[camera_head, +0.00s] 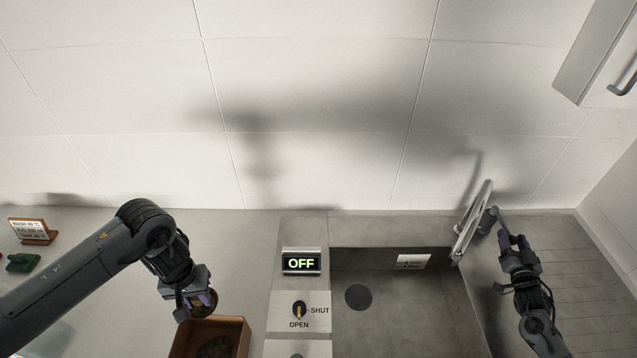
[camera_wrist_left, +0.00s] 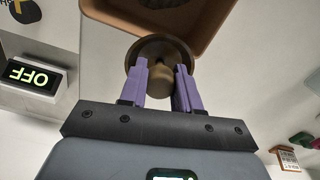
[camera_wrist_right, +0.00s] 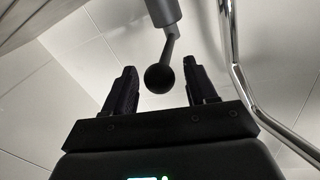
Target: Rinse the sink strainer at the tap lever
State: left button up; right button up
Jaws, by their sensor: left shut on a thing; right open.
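My left gripper (camera_head: 203,300) is shut on the sink strainer (camera_wrist_left: 160,55), a round brass-coloured disc with a knob between the purple fingers. In the head view the strainer (camera_head: 211,298) is partly hidden by the gripper, at the back edge of a brown bin (camera_head: 245,330). The tap (camera_head: 470,225) arches over the right side of the sink (camera_head: 400,318). Its lever (camera_wrist_right: 170,50) ends in a dark ball (camera_wrist_right: 158,78). My right gripper (camera_head: 513,240) is open, with the ball between its fingers in the right wrist view; I see no finger touching it.
A lit display reads OFF (camera_head: 301,262) left of the sink. Below it a knob (camera_head: 299,311) has its yellow mark toward OPEN. The sink has a dark round drain (camera_head: 358,297) and a white label (camera_head: 411,262). A sign (camera_head: 33,231) and green object (camera_head: 22,262) stand far left.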

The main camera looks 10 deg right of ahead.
jog(key=shift+w+d, duration=0.1)
jog(key=shift+w, duration=0.15)
grip_shut()
dwell(0.3)
